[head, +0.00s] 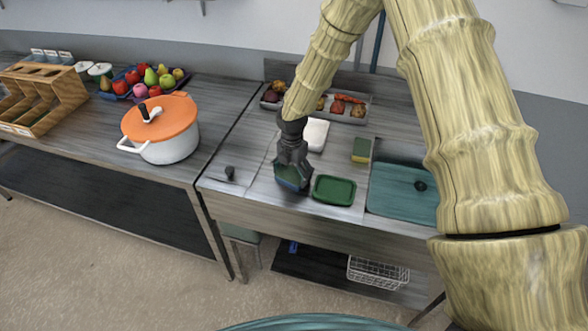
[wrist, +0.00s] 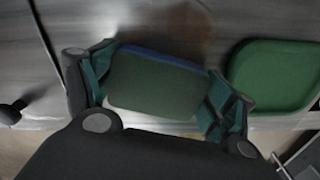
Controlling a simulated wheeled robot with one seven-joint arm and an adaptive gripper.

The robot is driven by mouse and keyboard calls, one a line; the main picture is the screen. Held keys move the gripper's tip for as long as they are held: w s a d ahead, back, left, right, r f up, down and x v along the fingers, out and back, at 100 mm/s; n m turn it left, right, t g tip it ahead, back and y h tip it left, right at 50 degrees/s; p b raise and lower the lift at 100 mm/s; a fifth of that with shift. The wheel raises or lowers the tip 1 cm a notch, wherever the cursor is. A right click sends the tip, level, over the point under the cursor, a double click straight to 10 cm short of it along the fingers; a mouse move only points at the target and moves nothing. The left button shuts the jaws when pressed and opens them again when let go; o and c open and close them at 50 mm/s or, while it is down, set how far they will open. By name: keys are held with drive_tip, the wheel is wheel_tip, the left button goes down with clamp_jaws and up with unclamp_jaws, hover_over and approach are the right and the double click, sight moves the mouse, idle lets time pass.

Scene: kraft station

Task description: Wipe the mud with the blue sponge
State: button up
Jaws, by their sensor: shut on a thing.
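My gripper (head: 291,172) is low over the front of the worktop, shut on the blue sponge (head: 288,183). In the wrist view the gripper (wrist: 157,88) has one finger on each short side of the sponge (wrist: 155,80), which shows a dark green face and a blue edge. The mud (wrist: 185,22) is a faint brown smear on the metal top, just beyond the sponge's blue edge. I cannot make out the mud in the head view, where my gripper may hide it. Whether the sponge touches the surface is unclear.
A green tray (head: 334,190) lies close right of my gripper. Behind are a white block (head: 316,134), a yellow-green sponge (head: 361,149) and a food tray (head: 357,119). A teal sink cover (head: 403,188) is at right. A dark knob (head: 230,173) is at left, and an orange-lidded pot (head: 165,145) beyond.

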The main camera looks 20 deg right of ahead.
sight(283, 190)
drive_tip(key=shift+s+a+r+p, duration=0.15)
drive_tip(key=shift+s+a, duration=0.35)
drive_tip(key=shift+s, duration=0.25)
drive_tip(key=shift+s+a+f+p, duration=0.1)
drive_tip(key=shift+s+a+p, duration=0.05)
drive_tip(key=shift+s+a, duration=0.45)
drive_tip(key=shift+s+a+r+p, duration=0.15)
drive_tip(key=shift+s+a, duration=0.25)
drive_tip(key=shift+s, duration=0.45)
drive_tip(key=shift+w+a+f, duration=0.25)
drive_tip(key=shift+w+a, duration=0.25)
drive_tip(key=shift+a, duration=0.2)
drive_tip(key=shift+w+d+r+p, duration=0.1)
drive_tip(key=shift+w+d+p, duration=0.1)
drive_tip(key=shift+w+d, duration=0.45)
drive_tip(key=shift+w+d+p, duration=0.2)
drive_tip(key=shift+w+d, duration=0.1)
drive_tip(key=shift+w, duration=0.5)
drive_tip(key=shift+w+d, duration=0.6)
drive_tip(key=shift+w, duration=0.25)
drive_tip(key=shift+w+d, duration=0.6)
drive_tip(key=shift+w, duration=0.2)
drive_tip(key=shift+w+d, duration=0.6)
drive_tip(key=shift+w, duration=0.25)
drive_tip(key=shift+w+d, duration=0.6)
drive_tip(key=shift+w, duration=0.3)
drive_tip(key=shift+w+d, duration=0.55)
drive_tip(key=shift+w, duration=0.35)
drive_tip(key=shift+r, duration=0.1)
